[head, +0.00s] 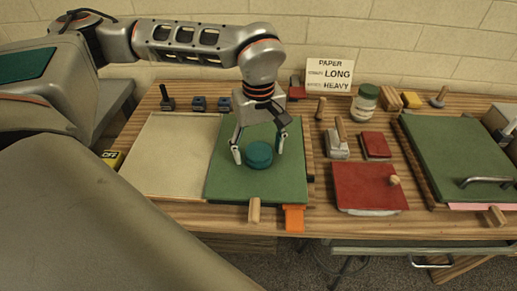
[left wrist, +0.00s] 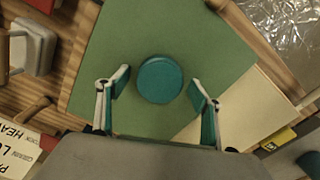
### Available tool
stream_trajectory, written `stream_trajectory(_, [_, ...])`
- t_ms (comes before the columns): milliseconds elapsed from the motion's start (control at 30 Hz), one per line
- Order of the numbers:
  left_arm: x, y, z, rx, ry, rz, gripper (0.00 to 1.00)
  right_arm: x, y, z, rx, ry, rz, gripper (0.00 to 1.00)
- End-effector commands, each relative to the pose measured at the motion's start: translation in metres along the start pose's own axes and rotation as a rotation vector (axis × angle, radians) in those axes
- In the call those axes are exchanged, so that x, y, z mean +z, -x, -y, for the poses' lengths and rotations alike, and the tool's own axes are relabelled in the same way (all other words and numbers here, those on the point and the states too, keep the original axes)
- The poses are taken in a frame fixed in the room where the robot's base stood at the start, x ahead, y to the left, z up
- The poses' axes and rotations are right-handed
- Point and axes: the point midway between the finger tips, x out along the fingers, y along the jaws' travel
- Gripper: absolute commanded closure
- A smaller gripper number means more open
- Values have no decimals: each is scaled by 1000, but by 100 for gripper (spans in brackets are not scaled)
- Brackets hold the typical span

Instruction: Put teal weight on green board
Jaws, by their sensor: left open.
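The teal weight (head: 258,155) is a short round disc lying flat on the green board (head: 285,186), near its middle. My left gripper (head: 259,150) is above the board and points down, open, with one finger on each side of the weight. In the left wrist view the weight (left wrist: 160,79) lies between the fingertips of the gripper (left wrist: 160,88), with a gap visible on both sides. The green board (left wrist: 215,45) fills the middle of that view. My right gripper is in neither view.
A cream board (head: 165,155) adjoins the green board on the left. An orange block (head: 294,218) and wooden peg (head: 254,210) are at its front edge. A red board (head: 368,188) and another green panel with a metal handle (head: 483,181) lie right. A sign (head: 329,74) stands behind.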

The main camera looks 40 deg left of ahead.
Motion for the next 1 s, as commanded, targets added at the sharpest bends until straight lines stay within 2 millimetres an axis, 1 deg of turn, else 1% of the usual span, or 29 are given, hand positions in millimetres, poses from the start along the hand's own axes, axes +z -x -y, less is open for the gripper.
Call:
stream_trajectory(167, [-1, 30, -1, 6, 0, -3, 34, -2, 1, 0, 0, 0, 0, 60])
stream_trajectory(400, [-1, 80, -1, 5, 2, -3, 34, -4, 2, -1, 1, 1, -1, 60])
stream_trajectory(500, [0, 96, -1, 4, 0, -2, 34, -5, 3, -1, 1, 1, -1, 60])
stream_trajectory(600, [0, 108, -1, 3, 1, -2, 34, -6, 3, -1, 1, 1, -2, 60])
stream_trajectory(700, [0, 115, 0, 1, 0, -1, 34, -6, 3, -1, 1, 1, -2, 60])
stream_trajectory(1000, [0, 118, 0, 0, 0, 0, 34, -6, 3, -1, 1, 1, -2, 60])
